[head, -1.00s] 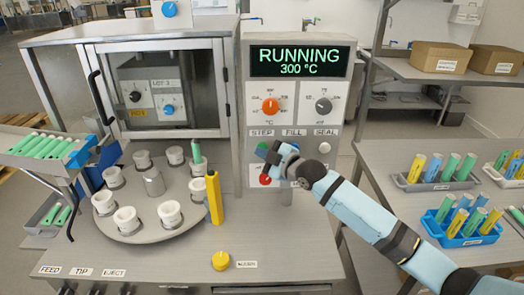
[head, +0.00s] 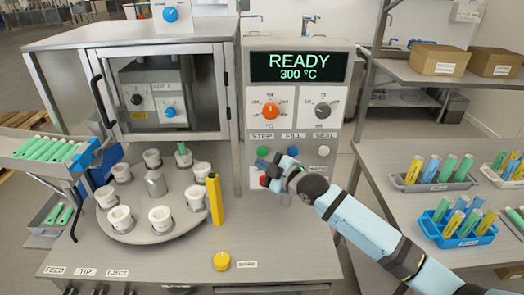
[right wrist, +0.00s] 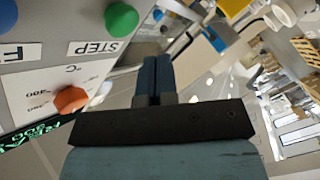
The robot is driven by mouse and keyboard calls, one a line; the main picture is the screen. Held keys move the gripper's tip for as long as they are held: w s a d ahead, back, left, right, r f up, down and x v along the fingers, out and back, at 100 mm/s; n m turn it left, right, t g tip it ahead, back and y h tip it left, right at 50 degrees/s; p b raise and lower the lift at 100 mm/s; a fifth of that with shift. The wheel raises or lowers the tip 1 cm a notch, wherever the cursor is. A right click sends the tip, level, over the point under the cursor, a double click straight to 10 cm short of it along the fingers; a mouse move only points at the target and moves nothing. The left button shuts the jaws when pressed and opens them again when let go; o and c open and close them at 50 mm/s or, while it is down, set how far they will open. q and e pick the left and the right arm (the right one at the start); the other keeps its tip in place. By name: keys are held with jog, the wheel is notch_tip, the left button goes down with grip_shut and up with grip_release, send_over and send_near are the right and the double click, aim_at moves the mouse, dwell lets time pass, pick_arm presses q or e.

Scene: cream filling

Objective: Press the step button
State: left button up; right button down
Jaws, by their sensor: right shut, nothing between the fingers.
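The green step button (head: 262,152) sits on the grey machine panel under the STEP label (head: 262,136). It also shows in the right wrist view (right wrist: 121,18) beside its label. My right gripper (head: 277,166) is shut and empty, just below and right of the green button in the head view, with no visible contact. Its closed fingers show in the right wrist view (right wrist: 154,76), apart from the button. The display (head: 300,67) reads READY, 300 °C. My left gripper is not in view.
A blue button (head: 292,150) and a white button (head: 324,151) sit right of the green one; a red button (head: 263,181) is below. A carousel (head: 140,236) with white cups and a yellow post (head: 214,198) stand left. A right-hand table holds tube racks (head: 460,238).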

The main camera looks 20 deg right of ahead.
jog(key=s, duration=0.1)
jog(key=s+p, duration=0.1)
jog(key=s, duration=0.1)
jog(key=shift+a, duration=0.4)
jog(key=s+f+m+g+h, duration=0.2)
jog(key=s+f+m, duration=0.4)
jog(key=s+f, duration=0.7)
jog(key=s+f+m+g+h, duration=0.1)
jog(key=s+f+m+h, duration=0.2)
jog(key=s+f, duration=1)
jog(key=s+m, duration=0.3)
jog(key=s, duration=0.3)
jog(key=shift+s+d+m+g, duration=0.3)
jog(key=shift+d+m+g, duration=0.1)
